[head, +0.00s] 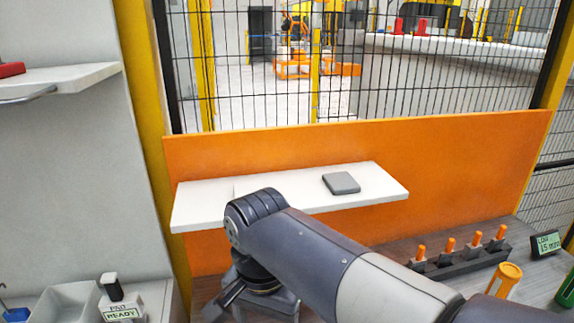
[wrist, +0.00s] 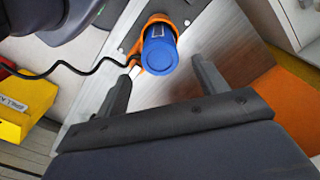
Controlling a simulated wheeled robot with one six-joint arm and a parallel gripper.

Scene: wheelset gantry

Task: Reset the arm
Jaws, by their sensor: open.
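My gripper (wrist: 165,64) is open in the wrist view, its two dark fingers apart with nothing held between them. A blue cylinder (wrist: 161,52) with an orange ring or holder (wrist: 139,46) around it shows beyond and between the fingertips. The picture does not show how far it is from them. In the head view my arm reaches from the lower right to the middle and bends down over the bench. My gripper is mostly hidden there behind the arm.
A white shelf (head: 300,205) with a grey block (head: 341,183) crosses the orange panel (head: 450,165). A dark rack (head: 460,258) with several orange-topped pegs stands right of my arm. A grey bin (head: 62,305) sits lower left.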

